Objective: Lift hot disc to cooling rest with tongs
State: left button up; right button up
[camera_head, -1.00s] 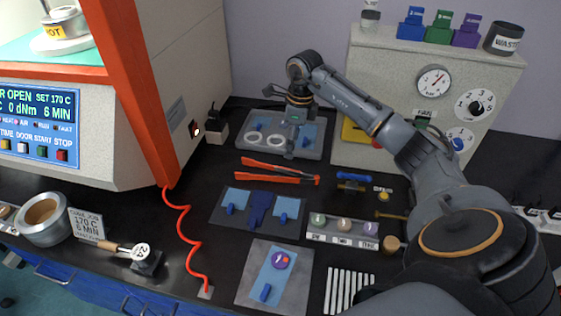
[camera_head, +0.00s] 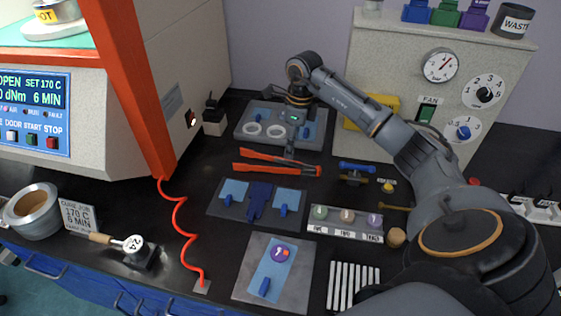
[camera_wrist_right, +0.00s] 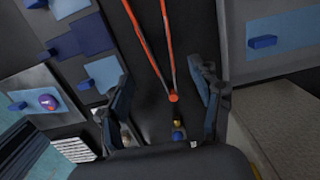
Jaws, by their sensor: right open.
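The tongs (camera_head: 262,167), with orange-red arms, lie on the black bench in the head view. In the right wrist view the tongs (camera_wrist_right: 170,70) run between my fingers, their joined end near the palm. My right gripper (camera_head: 289,152) is over the tongs' right part. In the wrist view my right gripper (camera_wrist_right: 160,75) is open, with one finger on each side of the tongs and a gap on both sides. A metal piece with a yellow HOT label (camera_head: 48,16) sits at the top left, partly cut off. I cannot tell which item is the cooling rest. My left gripper is out of view.
A grey tray with two white rings (camera_head: 243,136) lies behind the tongs. A dark mat with blue pads (camera_head: 232,207) and a grey plate (camera_head: 250,292) lie in front. The machine's orange post (camera_head: 130,90) stands left, with a red coiled cord (camera_head: 178,225) below.

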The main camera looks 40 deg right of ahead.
aim_at(288, 162)
jog(key=f+b, duration=0.1)
jog(key=f, duration=0.1)
jog(key=f+b, duration=0.2)
jog(key=f, duration=0.1)
jog(key=f+b, duration=0.2)
jog(key=f, duration=0.1)
jog(key=shift+w+a+f, duration=0.15)
jog(key=shift+w+a, duration=0.1)
jog(key=shift+w, duration=0.1)
jog(key=shift+c, duration=0.4)
jog(key=c, duration=0.6)
notch_tip(288, 162, up, 12)
jog(key=p, duration=0.8)
jog(key=shift+p, duration=0.35)
